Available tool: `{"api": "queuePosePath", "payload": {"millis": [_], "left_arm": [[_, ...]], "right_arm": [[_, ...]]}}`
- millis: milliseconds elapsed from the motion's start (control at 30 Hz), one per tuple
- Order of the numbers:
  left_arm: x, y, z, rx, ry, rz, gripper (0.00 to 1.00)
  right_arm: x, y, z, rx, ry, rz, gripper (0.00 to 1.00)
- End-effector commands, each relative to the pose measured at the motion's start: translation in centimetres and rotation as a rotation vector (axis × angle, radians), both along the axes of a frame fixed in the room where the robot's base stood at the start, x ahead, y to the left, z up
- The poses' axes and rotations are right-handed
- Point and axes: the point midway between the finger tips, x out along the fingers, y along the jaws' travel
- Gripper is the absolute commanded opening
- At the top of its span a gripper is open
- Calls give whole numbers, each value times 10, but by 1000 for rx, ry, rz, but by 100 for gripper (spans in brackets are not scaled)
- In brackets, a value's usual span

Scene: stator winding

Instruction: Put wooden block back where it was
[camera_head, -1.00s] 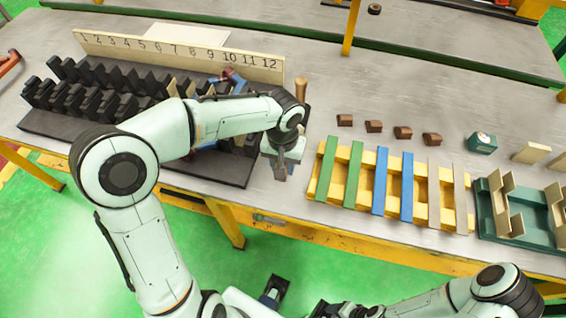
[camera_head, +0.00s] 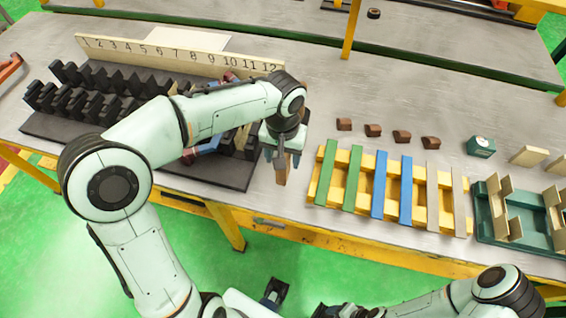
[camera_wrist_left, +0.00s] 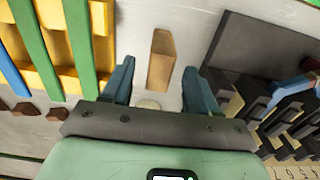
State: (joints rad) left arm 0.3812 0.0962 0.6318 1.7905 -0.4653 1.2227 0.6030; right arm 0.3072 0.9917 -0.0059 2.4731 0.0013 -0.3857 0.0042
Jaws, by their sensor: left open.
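My left gripper (camera_head: 281,160) points down over the front of the table, between the black rack and the yellow pallet. Its two fingers are open, as the left wrist view (camera_wrist_left: 158,70) shows. A light wooden block (camera_wrist_left: 161,60) lies in the gap between the fingers in that view, with space on both sides. In the head view the block (camera_head: 283,172) shows just below and between the fingertips. Whether its lower end touches the table is hard to tell. My right gripper is not clearly seen.
A black slotted rack (camera_head: 38,128) with a numbered board (camera_head: 150,52) stands at left. The yellow pallet (camera_head: 322,188) with green and blue strips is at right, with several brown pieces (camera_head: 373,130) behind it. A green tray (camera_head: 483,228) is further right.

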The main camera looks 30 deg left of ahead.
Motion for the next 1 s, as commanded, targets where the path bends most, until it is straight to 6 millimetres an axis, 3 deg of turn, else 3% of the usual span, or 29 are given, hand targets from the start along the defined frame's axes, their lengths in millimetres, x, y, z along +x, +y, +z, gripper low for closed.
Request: {"api": "queuePosePath", "payload": {"millis": [100, 333, 1000], "left_arm": [[1, 0, 29, 0, -4, -1, 59], [0, 0, 59, -1, 0, 0, 59], [0, 0, 64, 0, 1, -1, 59]], "right_arm": [[2, 0, 6, 0, -2, 0, 64], [5, 0, 11, 0, -6, 0, 64], [5, 0, 11, 0, -6, 0, 64]]}}
